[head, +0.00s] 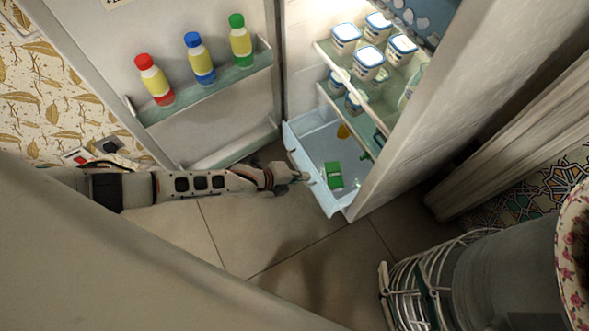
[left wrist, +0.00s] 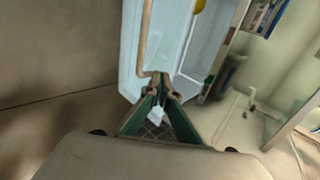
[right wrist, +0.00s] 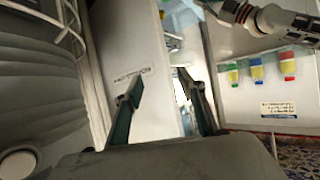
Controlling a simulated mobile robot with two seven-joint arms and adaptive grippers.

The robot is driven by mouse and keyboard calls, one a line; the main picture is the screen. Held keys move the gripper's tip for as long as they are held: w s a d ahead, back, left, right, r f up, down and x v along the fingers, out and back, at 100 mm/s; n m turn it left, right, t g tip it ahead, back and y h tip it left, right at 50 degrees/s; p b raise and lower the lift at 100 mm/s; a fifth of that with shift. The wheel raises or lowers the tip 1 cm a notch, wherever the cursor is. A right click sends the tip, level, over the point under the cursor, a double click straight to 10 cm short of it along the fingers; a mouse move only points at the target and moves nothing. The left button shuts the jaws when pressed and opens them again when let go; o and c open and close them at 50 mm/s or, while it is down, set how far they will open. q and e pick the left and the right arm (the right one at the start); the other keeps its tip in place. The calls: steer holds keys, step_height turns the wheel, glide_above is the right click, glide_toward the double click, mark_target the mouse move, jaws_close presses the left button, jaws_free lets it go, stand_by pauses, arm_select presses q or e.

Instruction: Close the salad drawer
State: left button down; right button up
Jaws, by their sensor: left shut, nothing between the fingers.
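The salad drawer (head: 318,145) is light blue and sticks out from the bottom of the open fridge. A green packet (head: 333,175) and a small yellow thing (head: 343,131) lie in it. My left gripper (head: 302,177) is at the outside of the drawer's front. In the left wrist view its fingers (left wrist: 160,82) are shut with their tips at the tan front rail (left wrist: 147,35) of the drawer; I cannot tell whether they touch. My right gripper (right wrist: 160,76) is open and empty in front of the fridge's pale side; it is not in the head view.
The open fridge door (head: 205,95) holds red, blue and green capped bottles. Shelves above the drawer hold several white tubs (head: 345,38). A wire rack (head: 405,285) stands at lower right. The tiled floor (head: 300,270) before the drawer is clear.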

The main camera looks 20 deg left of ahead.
arm_select(q)
steer(key=shift+w+d, duration=0.45)
steer(key=shift+w, duration=0.1)
arm_select(e)
steer(key=shift+w+r, duration=0.15)
steer(key=shift+r, duration=0.15)
steer(key=shift+f, duration=0.1)
